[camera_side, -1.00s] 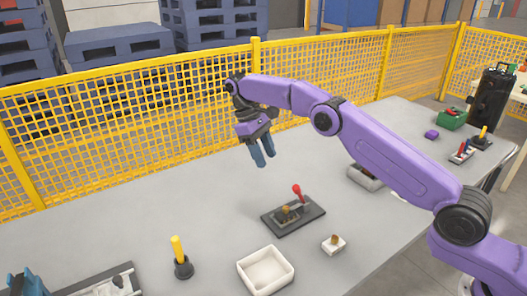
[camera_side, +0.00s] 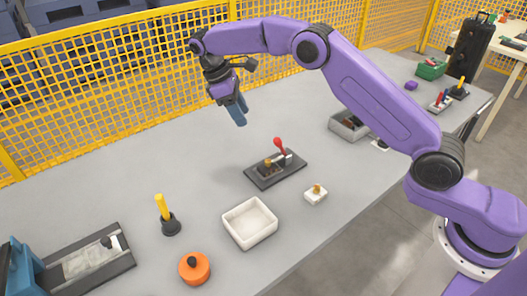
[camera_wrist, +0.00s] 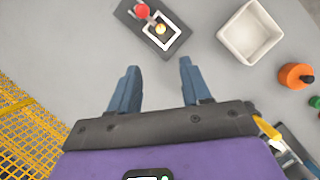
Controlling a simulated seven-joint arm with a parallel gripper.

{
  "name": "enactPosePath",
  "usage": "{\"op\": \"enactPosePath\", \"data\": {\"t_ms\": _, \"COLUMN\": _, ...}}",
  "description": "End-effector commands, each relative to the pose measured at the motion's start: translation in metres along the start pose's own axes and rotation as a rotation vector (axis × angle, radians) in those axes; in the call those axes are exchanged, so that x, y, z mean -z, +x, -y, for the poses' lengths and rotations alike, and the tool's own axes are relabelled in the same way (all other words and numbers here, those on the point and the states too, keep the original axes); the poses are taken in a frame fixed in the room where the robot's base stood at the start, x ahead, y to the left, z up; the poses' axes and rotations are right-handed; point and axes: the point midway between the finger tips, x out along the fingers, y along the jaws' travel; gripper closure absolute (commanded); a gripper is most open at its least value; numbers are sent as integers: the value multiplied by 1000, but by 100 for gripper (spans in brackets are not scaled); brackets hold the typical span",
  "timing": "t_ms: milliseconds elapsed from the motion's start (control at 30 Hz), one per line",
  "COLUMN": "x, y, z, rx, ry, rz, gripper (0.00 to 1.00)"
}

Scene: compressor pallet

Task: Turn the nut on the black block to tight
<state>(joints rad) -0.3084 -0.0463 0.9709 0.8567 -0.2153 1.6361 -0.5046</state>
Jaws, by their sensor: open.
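A flat black block (camera_side: 262,179) lies on the table, with a small brass-coloured nut (camera_side: 268,163) on it and a red-knobbed lever (camera_side: 281,146) beside the nut. In the wrist view the black block (camera_wrist: 179,43) is at the top centre. The nut (camera_wrist: 160,29) shows there inside a white square outline, with the red knob at its upper left. My gripper (camera_side: 238,113) is open and empty, well above the table and to the upper left of the block. In the wrist view its fingers (camera_wrist: 159,70) are apart, with only grey table between them.
An empty white tray (camera_side: 249,238) and a white block with a brass piece (camera_side: 316,195) stand in front of the black block. A yellow post (camera_side: 163,210), an orange container (camera_side: 194,268) and a grey bin (camera_side: 345,130) stand around. A yellow mesh fence (camera_side: 110,100) runs behind.

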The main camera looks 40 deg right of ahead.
Motion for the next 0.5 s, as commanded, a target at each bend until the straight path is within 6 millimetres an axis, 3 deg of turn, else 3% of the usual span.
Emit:
{"op": "enactPosePath", "data": {"t_ms": 200, "x": -3, "y": 1, "z": 14, "rx": -66, "ry": -169, "rz": 1, "gripper": 52}}
{"op": "enactPosePath", "data": {"t_ms": 500, "x": -4, "y": 22, "z": 14, "rx": -73, "ry": -195, "rz": 5, "gripper": 52}}
